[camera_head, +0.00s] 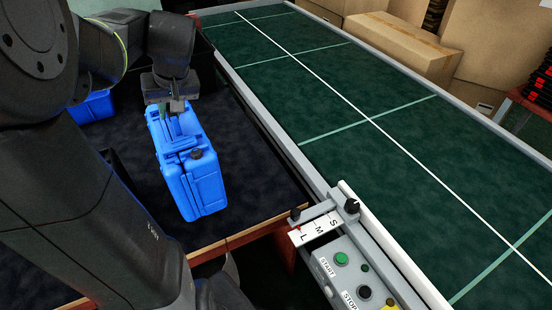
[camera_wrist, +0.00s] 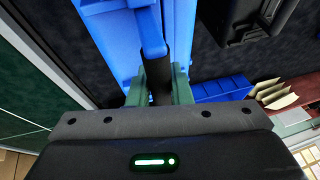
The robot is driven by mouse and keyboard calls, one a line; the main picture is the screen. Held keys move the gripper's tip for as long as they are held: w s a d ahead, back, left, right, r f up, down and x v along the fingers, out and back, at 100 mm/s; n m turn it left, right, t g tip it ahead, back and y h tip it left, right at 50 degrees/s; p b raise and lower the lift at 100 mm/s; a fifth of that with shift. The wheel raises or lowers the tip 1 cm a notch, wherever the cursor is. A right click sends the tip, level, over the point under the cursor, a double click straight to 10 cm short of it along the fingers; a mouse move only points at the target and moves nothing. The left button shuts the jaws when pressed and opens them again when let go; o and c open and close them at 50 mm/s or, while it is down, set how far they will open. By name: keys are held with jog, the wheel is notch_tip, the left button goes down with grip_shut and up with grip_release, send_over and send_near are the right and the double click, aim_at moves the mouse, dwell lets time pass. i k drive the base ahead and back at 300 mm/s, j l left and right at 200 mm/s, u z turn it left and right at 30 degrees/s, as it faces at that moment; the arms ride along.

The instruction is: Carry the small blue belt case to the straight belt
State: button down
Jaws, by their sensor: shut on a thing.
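The small blue case (camera_head: 192,165) is in the middle left of the head view, over the dark surface beside the belt. My gripper (camera_head: 175,108) is above it, shut on its top handle. In the wrist view the blue case (camera_wrist: 120,45) fills the upper middle, and the green fingers of my gripper (camera_wrist: 158,85) close around the dark part of its handle. I cannot tell whether the case touches the surface below. The straight green belt (camera_head: 330,95) with white lines runs to the right of the case, behind a grey rail.
Another blue case (camera_head: 92,107) is at the left, partly hidden by my arm. A control box (camera_head: 355,275) with START and STOP buttons and a size gauge (camera_head: 316,228) stand at the belt's near edge. Cardboard boxes (camera_head: 405,45) stand beyond the belt. The belt's visible surface is clear.

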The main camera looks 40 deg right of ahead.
aim_at(405, 206)
jog(key=k+j, duration=0.45)
jog(key=k, duration=0.2)
jog(key=k+j, duration=0.5)
jog(key=k, duration=0.15)
